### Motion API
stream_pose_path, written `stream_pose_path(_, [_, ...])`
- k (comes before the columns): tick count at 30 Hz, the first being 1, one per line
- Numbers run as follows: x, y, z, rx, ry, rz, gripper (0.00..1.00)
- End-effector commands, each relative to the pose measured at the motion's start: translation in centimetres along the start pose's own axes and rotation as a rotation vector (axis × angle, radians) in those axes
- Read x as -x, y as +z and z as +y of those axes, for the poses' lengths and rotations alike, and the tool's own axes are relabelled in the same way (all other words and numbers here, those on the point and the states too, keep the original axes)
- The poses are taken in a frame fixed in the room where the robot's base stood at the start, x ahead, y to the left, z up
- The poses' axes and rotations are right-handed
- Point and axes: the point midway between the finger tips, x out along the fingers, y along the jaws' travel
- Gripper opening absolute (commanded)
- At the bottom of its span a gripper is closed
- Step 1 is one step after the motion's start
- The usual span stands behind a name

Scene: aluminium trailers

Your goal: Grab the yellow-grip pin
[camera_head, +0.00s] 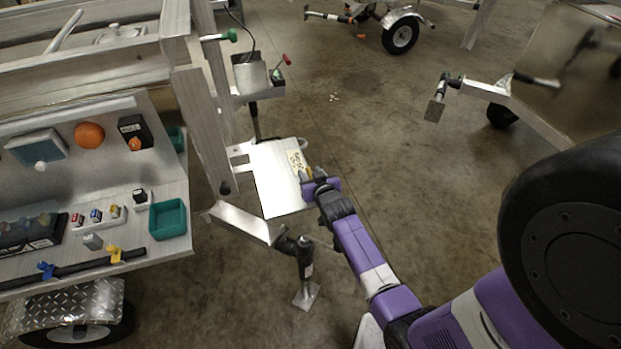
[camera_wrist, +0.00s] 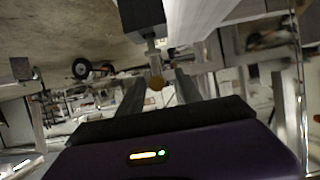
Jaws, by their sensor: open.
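My gripper (camera_head: 311,174) is at the right edge of a pale metal plate (camera_head: 272,190), with its jaws open. A small yellow piece, which looks like the yellow grip of a pin (camera_head: 309,171), shows at the jaws, partly hidden by them. In the wrist view a dull yellow-brown round end (camera_wrist: 156,84) sits between the two open fingers (camera_wrist: 158,92), below a short shiny shaft and a dark block (camera_wrist: 141,16). I cannot tell whether either finger touches it.
A yellow label (camera_head: 297,161) lies on the plate. At left, a trailer panel holds an orange ball (camera_head: 89,135), a green bin (camera_head: 170,219) and a yellow winged piece (camera_head: 115,254) on a black bar. A jack stand (camera_head: 305,270) is below the plate.

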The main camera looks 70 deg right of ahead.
Motion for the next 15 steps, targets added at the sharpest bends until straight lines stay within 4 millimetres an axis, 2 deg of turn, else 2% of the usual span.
stream_pose_path(2, [0.02, 0.00, -0.01, 0.000, 0.000, 0.000, 0.42])
stream_pose_path(9, [0.04, -0.01, -0.01, 0.000, 0.000, 0.000, 0.00])
stream_pose_path(15, [0.04, -0.05, -0.01, 0.000, 0.000, 0.001, 0.00])
